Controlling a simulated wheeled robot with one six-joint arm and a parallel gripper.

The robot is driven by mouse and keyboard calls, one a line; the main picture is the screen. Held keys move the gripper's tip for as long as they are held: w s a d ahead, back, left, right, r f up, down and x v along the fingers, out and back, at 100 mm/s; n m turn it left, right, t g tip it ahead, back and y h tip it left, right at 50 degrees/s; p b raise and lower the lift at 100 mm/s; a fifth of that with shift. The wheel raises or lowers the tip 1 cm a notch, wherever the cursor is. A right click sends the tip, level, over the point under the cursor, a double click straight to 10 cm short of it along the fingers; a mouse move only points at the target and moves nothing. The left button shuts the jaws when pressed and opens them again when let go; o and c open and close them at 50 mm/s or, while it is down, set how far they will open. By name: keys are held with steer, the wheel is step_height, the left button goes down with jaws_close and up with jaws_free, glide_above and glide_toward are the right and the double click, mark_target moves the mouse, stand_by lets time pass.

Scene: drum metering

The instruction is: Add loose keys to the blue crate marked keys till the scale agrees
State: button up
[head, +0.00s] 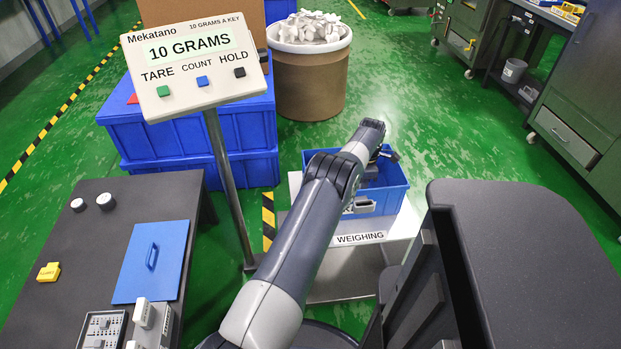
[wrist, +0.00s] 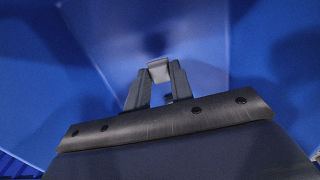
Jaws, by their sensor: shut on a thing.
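The blue crate (head: 395,195) stands on the weighing platform (head: 345,288); its inner walls and floor fill the wrist view (wrist: 200,40). A grey tag or fitting shows on its near side, but I cannot read any mark. My gripper (wrist: 158,82) reaches down into the crate and is shut on a small light grey key (wrist: 158,69). In the head view my wrist hides the fingertips. The scale display (head: 190,50) reads 10 GRAMS, above green, blue and dark buttons. Loose grey keys (head: 312,30) are heaped in the brown drum (head: 312,85) behind the crate.
Stacked blue bins (head: 200,140) stand behind the display post (head: 228,185). A dark table (head: 60,235) at left holds a blue lid-like panel (head: 152,262), a yellow block (head: 48,272) and small parts. Green floor is open right of the drum.

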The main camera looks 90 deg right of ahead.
steer(key=shift+f+b, duration=1.2)
steer(key=shift+f, duration=0.3)
stand_by(0.4)
steer(key=o, duration=1)
steer(key=shift+o, duration=0.2)
steer(key=shift+r, duration=0.1)
step_height(320, 180, up, 11)
steer(key=shift+f+p, duration=0.1)
steer(key=shift+p, duration=1)
